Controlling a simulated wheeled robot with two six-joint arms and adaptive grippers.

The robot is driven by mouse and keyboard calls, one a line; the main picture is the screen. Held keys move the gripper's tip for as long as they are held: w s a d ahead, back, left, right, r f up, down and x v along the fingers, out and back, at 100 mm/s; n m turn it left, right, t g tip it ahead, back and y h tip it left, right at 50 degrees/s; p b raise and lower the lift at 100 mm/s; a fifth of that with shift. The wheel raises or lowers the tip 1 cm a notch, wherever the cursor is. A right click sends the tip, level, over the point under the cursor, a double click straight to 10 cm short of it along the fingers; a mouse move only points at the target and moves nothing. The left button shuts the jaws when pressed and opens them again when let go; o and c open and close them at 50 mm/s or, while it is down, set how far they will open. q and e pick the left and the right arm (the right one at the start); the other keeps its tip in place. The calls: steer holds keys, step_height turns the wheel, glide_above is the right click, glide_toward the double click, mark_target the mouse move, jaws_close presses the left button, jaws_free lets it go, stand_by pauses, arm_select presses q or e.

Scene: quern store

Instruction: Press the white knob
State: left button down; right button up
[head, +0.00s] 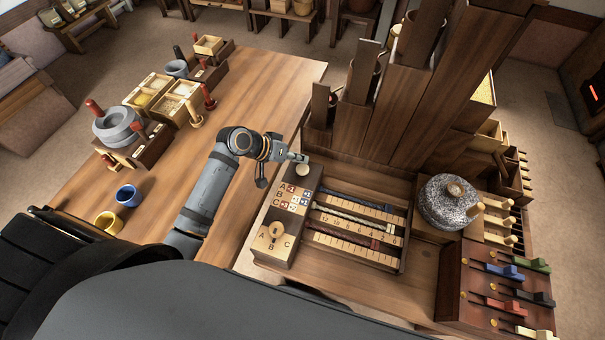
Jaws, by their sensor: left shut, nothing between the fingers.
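The white knob (302,171) is a small round cream-white cap at the far end of a dark wooden box (272,250). My left gripper (301,157) is shut and empty, with its fingertips right at the far edge of the knob. I cannot tell whether they touch it. The knob's far edge is partly hidden by the fingertips. My right gripper is out of view.
Numbered slider rows (352,240) lie to the right, then a grey quern stone (448,203) and coloured levers (506,272). Tall wooden hoppers (400,118) rise behind. The left table's middle (235,110) is clear.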

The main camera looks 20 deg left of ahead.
mark_target(303, 171)
arm_select(q)
steer(key=shift+f, duration=0.75)
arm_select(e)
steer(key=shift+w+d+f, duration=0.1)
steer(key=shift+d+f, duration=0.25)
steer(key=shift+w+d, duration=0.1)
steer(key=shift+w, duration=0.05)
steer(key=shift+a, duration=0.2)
arm_select(q)
steer(key=shift+f, duration=0.1)
steer(key=shift+f, duration=0.35)
